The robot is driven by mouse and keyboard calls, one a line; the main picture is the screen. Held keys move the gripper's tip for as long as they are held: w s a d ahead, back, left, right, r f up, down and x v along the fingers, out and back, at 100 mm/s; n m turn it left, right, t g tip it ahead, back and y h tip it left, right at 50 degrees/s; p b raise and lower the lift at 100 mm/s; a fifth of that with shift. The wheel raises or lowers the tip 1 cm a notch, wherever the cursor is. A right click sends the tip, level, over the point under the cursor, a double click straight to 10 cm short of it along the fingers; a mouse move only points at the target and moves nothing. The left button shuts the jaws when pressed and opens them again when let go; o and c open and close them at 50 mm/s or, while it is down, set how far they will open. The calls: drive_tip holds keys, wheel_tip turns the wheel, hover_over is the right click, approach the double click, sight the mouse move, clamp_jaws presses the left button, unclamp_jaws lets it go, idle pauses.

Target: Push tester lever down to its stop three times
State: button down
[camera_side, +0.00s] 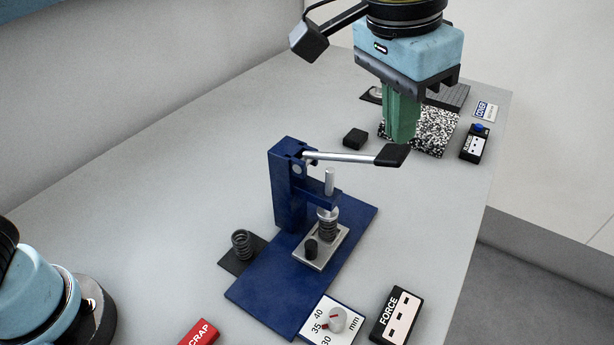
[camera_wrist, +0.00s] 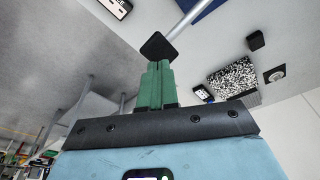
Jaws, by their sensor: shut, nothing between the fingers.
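The tester (camera_side: 289,190) is a dark blue press on a blue base plate in the middle of the table in the side view. Its lever (camera_side: 345,156) is a silver rod with a black end pad (camera_side: 392,155), standing about level and pointing right. A coil spring (camera_side: 327,225) sits under the plunger on a metal plate. My gripper (camera_side: 402,142) has green fingers, shut and empty, pointing down right at the black pad. In the wrist view the fingertips (camera_wrist: 157,64) meet the lever's pad (camera_wrist: 158,47); whether they touch it I cannot tell.
A loose spring (camera_side: 241,244) stands on a black pad left of the tester. A dial (camera_side: 337,320) and a FORCE box (camera_side: 397,316) lie in front, with a red SCRAP label (camera_side: 201,333). A speckled board (camera_side: 437,131) and small black block (camera_side: 354,138) are behind.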

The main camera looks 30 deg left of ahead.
sight(393, 152)
drive_tip(key=shift+f, duration=0.15)
idle(0.5)
drive_tip(key=shift+f, duration=0.35)
drive_tip(key=shift+f, duration=4.05)
idle(0.4)
drive_tip(key=shift+r, duration=7.05)
